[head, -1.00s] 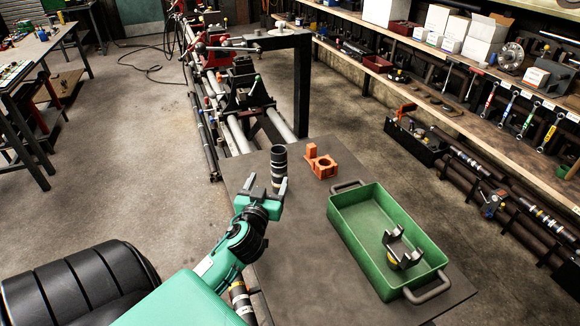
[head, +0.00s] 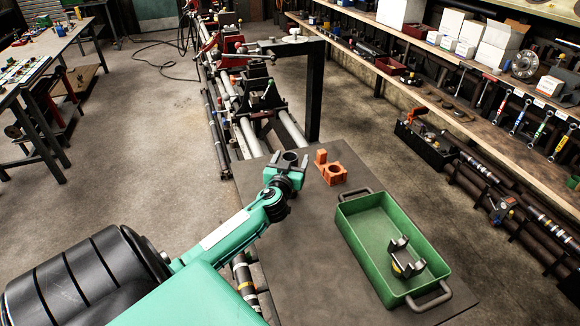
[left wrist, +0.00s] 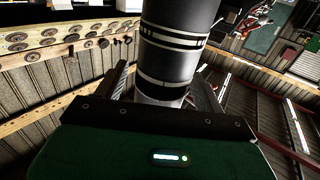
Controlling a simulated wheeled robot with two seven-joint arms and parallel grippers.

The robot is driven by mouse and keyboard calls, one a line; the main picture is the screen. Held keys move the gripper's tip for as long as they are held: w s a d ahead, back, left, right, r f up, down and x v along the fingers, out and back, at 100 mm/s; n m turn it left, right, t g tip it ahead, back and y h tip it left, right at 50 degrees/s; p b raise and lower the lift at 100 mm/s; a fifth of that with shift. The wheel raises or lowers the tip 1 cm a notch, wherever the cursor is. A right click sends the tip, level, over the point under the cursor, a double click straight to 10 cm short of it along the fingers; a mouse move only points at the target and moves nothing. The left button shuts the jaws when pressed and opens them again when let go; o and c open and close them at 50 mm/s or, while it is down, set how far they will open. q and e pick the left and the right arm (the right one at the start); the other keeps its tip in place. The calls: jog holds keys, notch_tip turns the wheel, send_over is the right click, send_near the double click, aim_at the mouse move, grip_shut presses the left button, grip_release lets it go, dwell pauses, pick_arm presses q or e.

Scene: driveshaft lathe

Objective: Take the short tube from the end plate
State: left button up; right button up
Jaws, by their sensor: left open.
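The short tube (head: 290,156) is dark and stands on the dark grey plate (head: 315,245) near its far left edge. In the head view only its top end shows, because my gripper hides the rest. In the left wrist view the tube (left wrist: 172,45) is large, black and grey with white rings. My left gripper (head: 288,161) is open, with its fingers on either side of the tube. I cannot tell whether a finger touches it. My right gripper is not in view.
An orange bracket (head: 331,170) stands close to the right of the tube. A green tray (head: 372,230) with a dark forked part (head: 403,257) sits further right on the plate. The lathe (head: 250,95) lies beyond the far edge. The plate's front middle is clear.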

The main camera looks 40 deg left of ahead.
pick_arm(q)
jog(key=shift+w+a, duration=0.2)
jog(key=shift+w, duration=0.15)
grip_shut()
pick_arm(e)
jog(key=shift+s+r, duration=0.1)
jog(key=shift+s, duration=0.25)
pick_arm(q)
jog(key=shift+r, duration=0.2)
